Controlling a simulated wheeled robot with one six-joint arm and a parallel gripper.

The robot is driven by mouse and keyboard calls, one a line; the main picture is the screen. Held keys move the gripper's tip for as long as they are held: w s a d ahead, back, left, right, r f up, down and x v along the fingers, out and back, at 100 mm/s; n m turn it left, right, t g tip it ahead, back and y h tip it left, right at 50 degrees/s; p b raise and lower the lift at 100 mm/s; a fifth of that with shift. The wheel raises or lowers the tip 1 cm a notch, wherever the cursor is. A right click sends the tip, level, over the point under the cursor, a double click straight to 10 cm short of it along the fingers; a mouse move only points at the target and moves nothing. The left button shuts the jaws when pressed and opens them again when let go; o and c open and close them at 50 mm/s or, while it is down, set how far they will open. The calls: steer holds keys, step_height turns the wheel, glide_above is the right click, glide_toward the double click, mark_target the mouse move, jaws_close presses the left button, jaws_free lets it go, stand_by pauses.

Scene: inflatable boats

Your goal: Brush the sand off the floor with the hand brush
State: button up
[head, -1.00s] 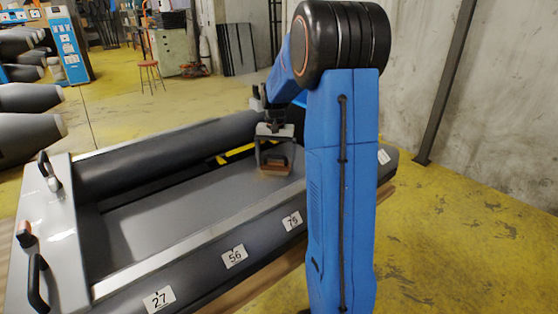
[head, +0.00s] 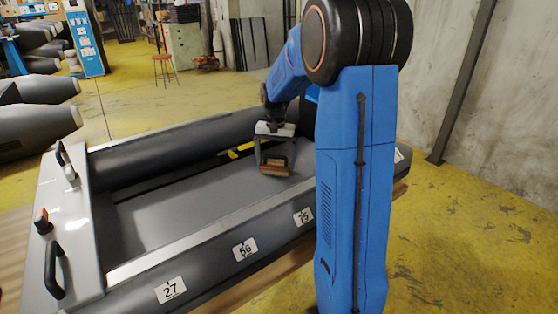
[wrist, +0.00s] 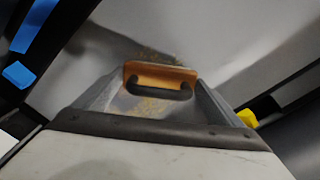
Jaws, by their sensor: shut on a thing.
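My gripper (head: 275,156) is inside the grey inflatable boat, low over its floor (head: 200,198). It is shut on the hand brush (head: 275,168), a brown wooden block between the two fingers. In the wrist view the brush (wrist: 160,70) spans the fingers of my gripper (wrist: 158,88), with a dark curved underside. Yellowish sand (wrist: 150,106) is scattered on the grey floor just below the brush in that picture, with fainter specks above it. I cannot tell whether the bristles touch the floor. Sand is not clear in the head view.
The boat's near tube (head: 205,262) carries tags 27, 56 and 75. The far tube (head: 170,153) borders the floor behind. A yellow item (head: 238,151) lies by the far tube, left of my gripper. The white transom (head: 70,225) with black handles closes the left end.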

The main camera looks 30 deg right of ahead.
mark_target(265, 166)
steer(key=shift+s+a+f, duration=0.1)
steer(key=shift+a+f, duration=0.05)
steer(key=shift+a, duration=1.65)
steer(key=shift+w+a, duration=0.1)
steer(key=shift+w, duration=0.9)
steer(key=shift+w+d+r, duration=0.1)
steer(key=shift+d, duration=0.85)
steer(key=shift+w+d+r, duration=0.1)
steer(key=shift+d, duration=0.85)
steer(key=shift+d+f, duration=0.15)
steer(key=shift+d, duration=1.65)
steer(key=shift+w+d, duration=0.15)
steer(key=shift+d, duration=5.2)
steer(key=shift+w, duration=1.05)
steer(key=shift+s+a, duration=0.15)
steer(key=shift+a, duration=3.55)
steer(key=shift+s+a, duration=0.1)
steer(key=shift+a, duration=3.6)
